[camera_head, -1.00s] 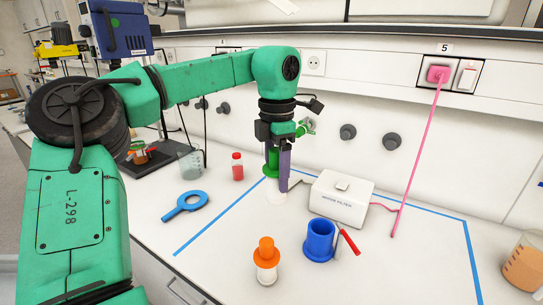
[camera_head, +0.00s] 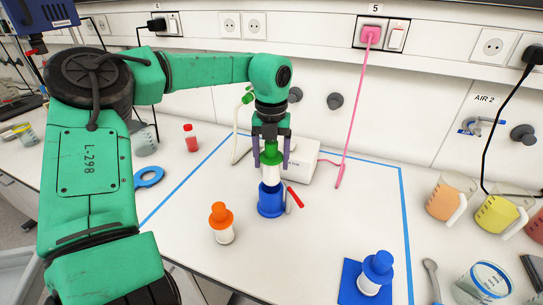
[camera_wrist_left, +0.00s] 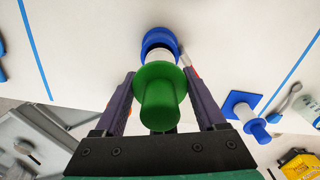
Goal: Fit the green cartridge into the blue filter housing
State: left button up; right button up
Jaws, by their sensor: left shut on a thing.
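The green cartridge (camera_head: 271,157), with a green top and a white lower body, is upright between the fingers of my left gripper (camera_head: 271,163), which is shut on it. It stands over the blue filter housing (camera_head: 270,203), an upright cup with a wide base on the bench. In the left wrist view the cartridge's green top (camera_wrist_left: 159,85) hides most of its white body, and the blue housing's rim (camera_wrist_left: 158,37) shows beyond it. I cannot tell whether the lower end has entered the housing. My right gripper is not in view.
A red handle (camera_head: 295,196) is beside the housing. An orange cartridge (camera_head: 219,220) stands front left, a blue cartridge (camera_head: 378,268) on a blue pad (camera_head: 351,281) front right. A white box (camera_head: 302,172) is behind the gripper. Beakers stand at right.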

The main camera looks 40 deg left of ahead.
aim_at(270, 174)
pick_arm(q)
jog(key=shift+f, duration=0.6)
jog(key=shift+r+b, duration=0.1)
jog(key=shift+b, duration=0.2)
jog(key=shift+f+b, duration=1.5)
jog(key=shift+f, duration=0.3)
jog(key=shift+s+f, duration=0.15)
jog(key=shift+s, duration=0.05)
